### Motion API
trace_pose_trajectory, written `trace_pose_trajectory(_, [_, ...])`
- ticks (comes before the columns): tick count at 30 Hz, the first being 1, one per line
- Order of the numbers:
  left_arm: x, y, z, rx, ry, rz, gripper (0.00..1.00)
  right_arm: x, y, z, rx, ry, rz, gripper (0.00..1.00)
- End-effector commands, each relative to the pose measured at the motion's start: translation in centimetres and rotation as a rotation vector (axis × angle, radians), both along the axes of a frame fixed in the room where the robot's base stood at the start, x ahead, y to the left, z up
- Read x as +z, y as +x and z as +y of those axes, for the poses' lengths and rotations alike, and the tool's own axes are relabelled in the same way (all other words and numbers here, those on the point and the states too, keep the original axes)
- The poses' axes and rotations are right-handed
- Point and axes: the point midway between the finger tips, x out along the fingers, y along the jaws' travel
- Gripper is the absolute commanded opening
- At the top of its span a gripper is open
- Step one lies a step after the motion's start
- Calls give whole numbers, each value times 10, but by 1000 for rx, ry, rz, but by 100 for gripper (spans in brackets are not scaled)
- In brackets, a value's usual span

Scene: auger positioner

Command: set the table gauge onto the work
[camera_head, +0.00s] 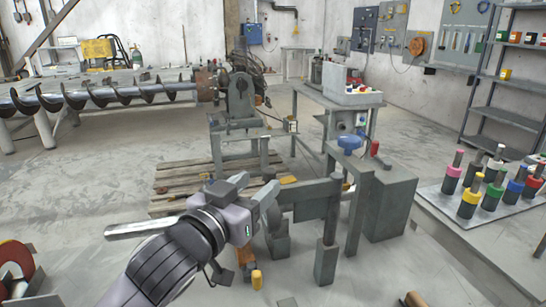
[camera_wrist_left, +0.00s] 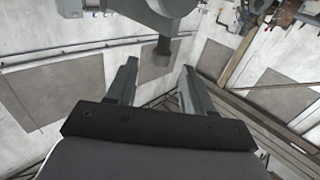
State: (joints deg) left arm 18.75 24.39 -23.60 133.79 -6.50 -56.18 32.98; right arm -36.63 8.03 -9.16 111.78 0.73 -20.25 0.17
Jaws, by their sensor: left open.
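The long auger (camera_head: 110,93), with grey spiral flights, lies level on a stand at the back left; its right end meets a rusty hub beside a grey bearing housing (camera_head: 240,95). I cannot tell for sure which part is the table gauge. My left gripper (camera_head: 256,190) is low in the middle of the head view, beside a grey post-and-arm fixture (camera_head: 326,222). In the left wrist view the gripper (camera_wrist_left: 157,78) has its fingers apart, and a dark stub (camera_wrist_left: 155,58) shows between or beyond them. Whether it touches them is unclear. My right gripper is out of view.
A blue handwheel (camera_head: 349,143) tops the fixture beside a grey cabinet (camera_head: 389,205). A bench (camera_head: 436,212) at right holds several coloured-collar tools. A wooden pallet (camera_head: 195,178) lies behind my gripper. The floor at left is mostly clear.

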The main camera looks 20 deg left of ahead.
Motion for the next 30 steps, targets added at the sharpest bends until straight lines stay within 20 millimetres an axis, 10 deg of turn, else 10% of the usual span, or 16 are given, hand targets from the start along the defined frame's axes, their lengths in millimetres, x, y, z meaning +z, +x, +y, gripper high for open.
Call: trace_pose_trajectory(30, [0,70,-14,-1,2,-1,52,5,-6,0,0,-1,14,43])
